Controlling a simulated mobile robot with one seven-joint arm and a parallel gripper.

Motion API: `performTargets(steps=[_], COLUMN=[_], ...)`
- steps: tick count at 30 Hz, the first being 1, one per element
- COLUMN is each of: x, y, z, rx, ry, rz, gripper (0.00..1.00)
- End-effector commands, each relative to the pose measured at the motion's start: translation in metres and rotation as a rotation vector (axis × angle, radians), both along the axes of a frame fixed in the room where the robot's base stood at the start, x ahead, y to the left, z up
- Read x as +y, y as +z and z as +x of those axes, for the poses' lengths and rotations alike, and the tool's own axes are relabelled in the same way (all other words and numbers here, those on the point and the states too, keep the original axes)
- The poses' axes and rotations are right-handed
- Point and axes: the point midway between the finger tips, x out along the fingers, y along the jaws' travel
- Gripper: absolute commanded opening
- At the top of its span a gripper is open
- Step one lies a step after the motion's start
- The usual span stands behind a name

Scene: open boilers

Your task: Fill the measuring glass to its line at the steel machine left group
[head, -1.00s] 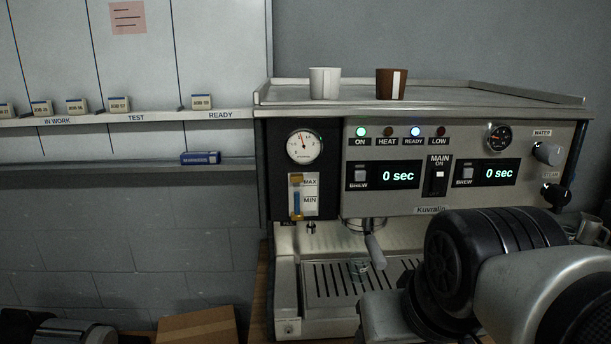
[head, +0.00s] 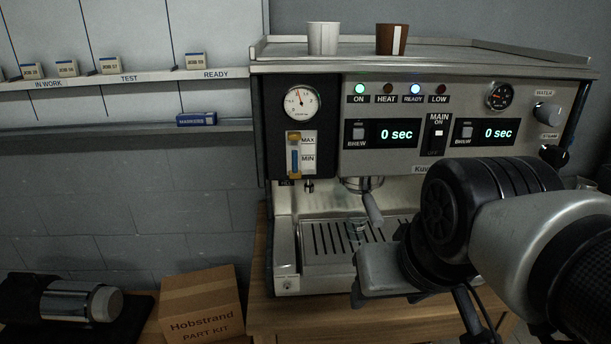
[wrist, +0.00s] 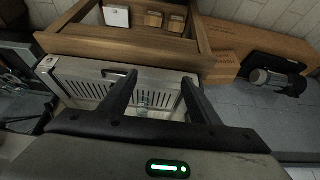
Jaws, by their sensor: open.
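The steel machine (head: 300,225) stands on a wooden bench, its left group (head: 362,184) with a handle pointing down and forward. The left display (head: 396,133) reads 0 sec beside its BREW switch (head: 358,135). A small clear measuring glass (head: 357,229) stands on the drip tray (head: 315,240) below the left group; its line and contents are too small to tell. In the wrist view the glass (wrist: 143,101) shows between the fingers of my open, empty gripper (wrist: 160,78). In the head view my arm hides the fingers and the tray's right part.
A white cup (head: 322,38) and a brown cup (head: 391,39) stand on the machine's top. A cardboard box (head: 200,305) and a motor-like cylinder (head: 80,300) lie at lower left. Wall shelves (head: 110,80) hold small job blocks. The ON and READY lamps are lit.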

Motion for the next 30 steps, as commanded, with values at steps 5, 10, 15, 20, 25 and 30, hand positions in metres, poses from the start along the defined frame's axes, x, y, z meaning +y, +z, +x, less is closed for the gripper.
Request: performTargets(steps=[5, 10, 15, 20, 25, 30], x=[0.0, 0.0, 0.0, 0.0, 0.0, 0.0], y=[0.0, 0.0, 0.0, 0.0, 0.0, 0.0], z=[0.0, 0.0, 0.0, 0.0, 0.0, 0.0], rx=[0.0, 0.0, 0.0, 0.0, 0.0, 0.0], ry=[0.0, 0.0, 0.0, 0.0, 0.0, 0.0], rz=[0.0, 0.0, 0.0, 0.0, 0.0, 0.0], gripper=[0.43, 0.14, 0.0, 0.0, 0.0, 0.0])
